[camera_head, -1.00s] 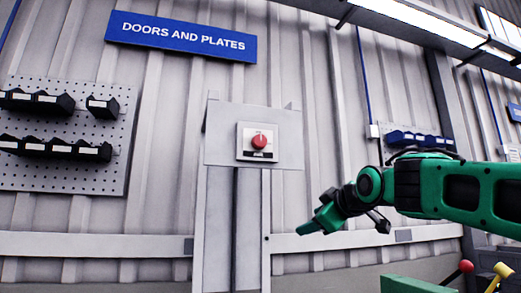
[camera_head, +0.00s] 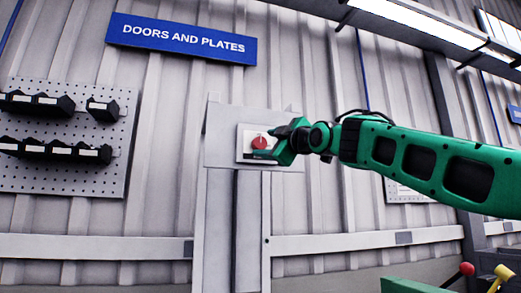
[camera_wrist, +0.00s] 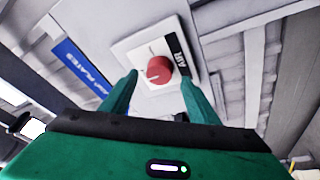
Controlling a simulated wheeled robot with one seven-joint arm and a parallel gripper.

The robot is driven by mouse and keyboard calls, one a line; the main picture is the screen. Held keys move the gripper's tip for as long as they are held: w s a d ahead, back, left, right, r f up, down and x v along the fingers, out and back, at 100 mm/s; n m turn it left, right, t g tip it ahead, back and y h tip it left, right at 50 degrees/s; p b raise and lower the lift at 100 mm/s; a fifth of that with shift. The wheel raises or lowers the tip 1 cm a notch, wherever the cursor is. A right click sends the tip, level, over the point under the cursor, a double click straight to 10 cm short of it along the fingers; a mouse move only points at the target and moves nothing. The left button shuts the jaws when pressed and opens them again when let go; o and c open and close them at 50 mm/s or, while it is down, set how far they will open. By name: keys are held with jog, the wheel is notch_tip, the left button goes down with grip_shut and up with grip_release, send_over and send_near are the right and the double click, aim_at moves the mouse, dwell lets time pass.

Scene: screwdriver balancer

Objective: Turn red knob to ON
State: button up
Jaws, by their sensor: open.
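The red knob (camera_head: 260,143) is round and sits on a white square switch plate (camera_head: 243,149) fixed to a grey panel on the wall. My green gripper (camera_head: 266,143) is at the knob's right side in the head view and covers part of the plate. In the wrist view the red knob (camera_wrist: 159,70) lies ahead, between the two green fingers of my gripper (camera_wrist: 160,82), which are spread apart. A pale mark shows on the knob's face. I cannot tell whether the fingers touch the knob. The plate's label is partly hidden.
A blue "DOORS AND PLATES" sign (camera_head: 182,38) hangs on the wall above left. A pegboard (camera_head: 75,172) with black bins is at the left. A red-topped lever (camera_head: 466,269) and a yellow-topped lever (camera_head: 503,271) stand low right. A rail (camera_head: 350,241) runs below the panel.

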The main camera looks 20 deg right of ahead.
aim_at(261, 143)
jog(key=shift+x, duration=1.55)
jog(key=shift+c, duration=0.6)
jog(key=c, duration=0.9)
